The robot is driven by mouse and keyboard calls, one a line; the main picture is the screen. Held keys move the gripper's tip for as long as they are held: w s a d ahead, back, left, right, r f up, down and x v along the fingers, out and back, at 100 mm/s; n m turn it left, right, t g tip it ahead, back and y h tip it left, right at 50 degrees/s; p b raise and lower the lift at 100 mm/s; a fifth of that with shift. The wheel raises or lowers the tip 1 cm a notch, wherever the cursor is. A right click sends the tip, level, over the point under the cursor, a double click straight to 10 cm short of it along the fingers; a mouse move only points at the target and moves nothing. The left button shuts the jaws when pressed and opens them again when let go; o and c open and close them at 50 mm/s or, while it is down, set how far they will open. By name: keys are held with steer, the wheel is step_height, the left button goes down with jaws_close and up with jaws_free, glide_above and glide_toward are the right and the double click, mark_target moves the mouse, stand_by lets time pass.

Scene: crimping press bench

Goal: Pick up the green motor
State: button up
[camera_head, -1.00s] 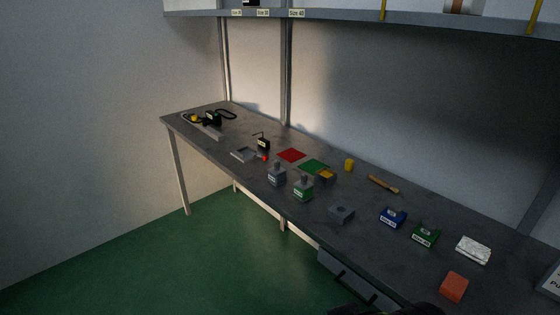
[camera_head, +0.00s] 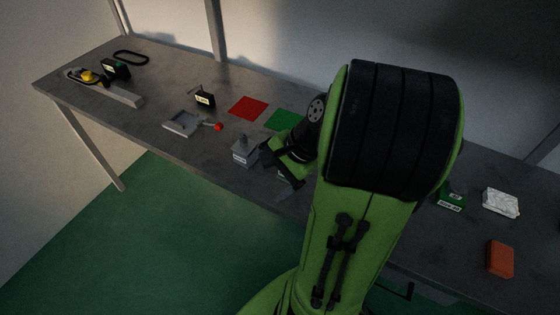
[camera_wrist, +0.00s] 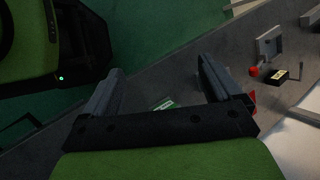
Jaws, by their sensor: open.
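The green motor is a small green block with a white label. In the head view, a little of the green motor (camera_head: 285,179) shows below my wrist, near the bench's front edge, and the rest is hidden by my arm. In the wrist view, the green motor (camera_wrist: 165,104) shows as a small green and white patch above the palm bar, between the two fingers. My gripper (camera_wrist: 162,68) is open, with nothing held. It is tilted over the bench, and I cannot tell its exact height above the motor.
A grey motor (camera_head: 245,152) stands close left of my gripper. A red mat (camera_head: 248,108) and green mat (camera_head: 284,120) lie behind. A metal tray (camera_head: 184,123) and red ball (camera_head: 218,127) are further left. An orange block (camera_head: 500,259) and white block (camera_head: 501,202) lie at right.

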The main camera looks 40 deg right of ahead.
steer(key=s+d+f+m+t, duration=0.1)
steer(key=s+d+m+t, duration=0.1)
steer(key=d+m, duration=0.3)
steer(key=s+d+f+m+t, duration=0.2)
steer(key=s+d+m+t, duration=0.1)
steer(key=d+m, duration=0.2)
steer(key=s+d+f+m+t, duration=0.2)
steer(key=s+d+m+t, duration=0.1)
steer(key=d+m, duration=0.3)
steer(key=shift+s+b, duration=0.2)
steer(key=shift+b, duration=0.2)
steer(key=b+x, duration=0.1)
steer(key=x, duration=0.4)
steer(key=b+x, duration=0.2)
steer(key=x, duration=0.3)
steer(key=b+x, duration=0.1)
steer(key=x, duration=0.5)
steer(key=shift+w+d+r, duration=0.1)
steer(key=shift+d, duration=0.15)
steer(key=shift+r, duration=0.1)
steer(key=c, duration=1.5)
